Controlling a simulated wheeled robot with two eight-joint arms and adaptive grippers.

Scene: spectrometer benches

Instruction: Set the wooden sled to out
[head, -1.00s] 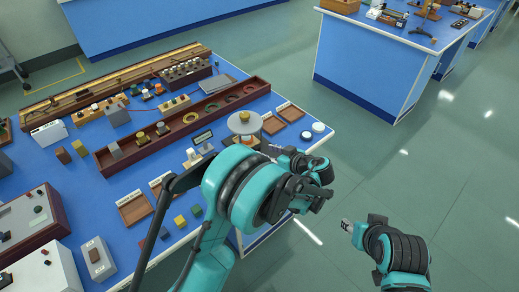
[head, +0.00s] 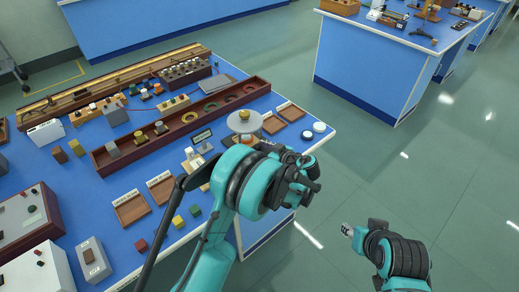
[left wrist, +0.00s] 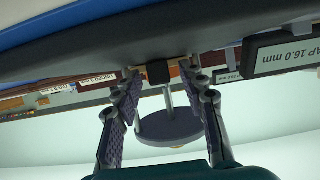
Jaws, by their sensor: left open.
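A small pale wooden piece (head: 191,158), which looks like the sled, stands on the blue bench left of my left arm. Its lower part is partly hidden by the arm. In the left wrist view a pale wooden bar with a black block (left wrist: 158,72) lies between the fingertips of my left gripper (left wrist: 160,82). The fingers are apart on either side; I see no clear contact. In the head view the left gripper (head: 303,178) is over the bench's right edge, its fingertips hard to make out. My right gripper (head: 348,229) is over the floor, its jaws too small to judge.
A grey disc on a post (left wrist: 170,126) shows behind the fingers, beside a gap display (left wrist: 283,56). A long dark-red tray (head: 155,143), wooden trays (head: 131,208) and coloured blocks crowd the bench.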

